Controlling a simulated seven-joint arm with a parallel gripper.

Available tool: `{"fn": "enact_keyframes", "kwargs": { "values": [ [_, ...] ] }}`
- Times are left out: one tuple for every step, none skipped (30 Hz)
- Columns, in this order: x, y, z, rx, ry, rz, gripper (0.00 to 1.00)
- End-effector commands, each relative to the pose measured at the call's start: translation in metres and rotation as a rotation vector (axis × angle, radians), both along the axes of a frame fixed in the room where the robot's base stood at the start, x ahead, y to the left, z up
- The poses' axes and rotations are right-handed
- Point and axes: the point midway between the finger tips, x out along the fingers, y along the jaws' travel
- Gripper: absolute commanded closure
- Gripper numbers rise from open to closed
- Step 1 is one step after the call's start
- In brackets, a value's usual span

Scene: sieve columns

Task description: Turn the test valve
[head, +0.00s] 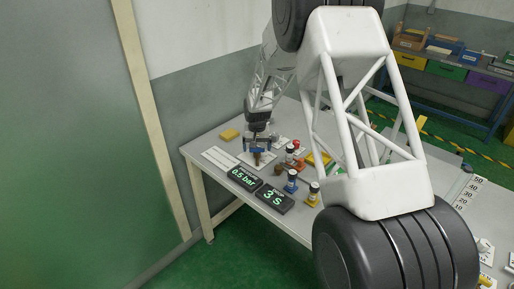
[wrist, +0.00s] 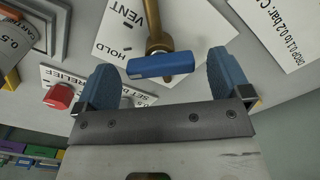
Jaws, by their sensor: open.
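The test valve has a blue bar handle (wrist: 160,66) on a brass stem, over a white card marked VENT and HOLD. In the wrist view the handle lies crosswise between the blue fingers of my gripper (wrist: 163,72). My gripper is open, with a gap between the handle and each finger. In the head view my gripper (head: 258,143) is low over the bench, pointing down. The valve is mostly hidden there by the fingers.
A red knob (wrist: 60,95) on a RELIEF plate sits left of my gripper in the wrist view. In the head view, displays reading 0.5 bar (head: 244,178) and 3 s (head: 274,198) stand at the bench's front. Several small bottles (head: 291,180) stand right of my gripper.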

Motion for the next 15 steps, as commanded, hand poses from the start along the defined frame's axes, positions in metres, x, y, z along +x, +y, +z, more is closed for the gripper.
{"fn": "enact_keyframes", "kwargs": {
  "values": [
    [0.0,0.0,0.004,0.0,-0.002,0.0,0.04],
    [0.001,0.0,0.006,0.0,-0.002,0.0,0.04],
    [0.001,0.0,0.009,0.0,-0.003,0.0,0.04],
    [0.001,0.0,0.012,0.0,-0.003,0.0,0.04],
    [0.001,0.0,0.015,0.0,-0.002,0.0,0.04],
    [0.0,0.0,0.02,0.0,-0.002,0.0,0.04],
    [0.0,0.0,0.023,0.0,-0.001,0.0,0.04],
    [0.0,0.0,0.027,0.0,-0.001,0.0,0.04],
    [0.0,0.0,0.032,0.0,-0.002,0.0,0.04],
    [0.0,0.0,0.036,0.0,-0.002,0.0,0.04],
    [0.0,0.0,0.04,0.0,-0.002,0.0,0.04],
    [0.0,0.0,0.046,0.0,-0.002,0.0,0.04],
    [0.0,0.0,0.049,0.0,-0.002,0.0,0.04],
    [0.0,0.0,0.053,0.0,-0.002,0.0,0.04],
    [0.0,0.0,0.057,0.0,-0.002,0.0,0.04]
  ]
}}
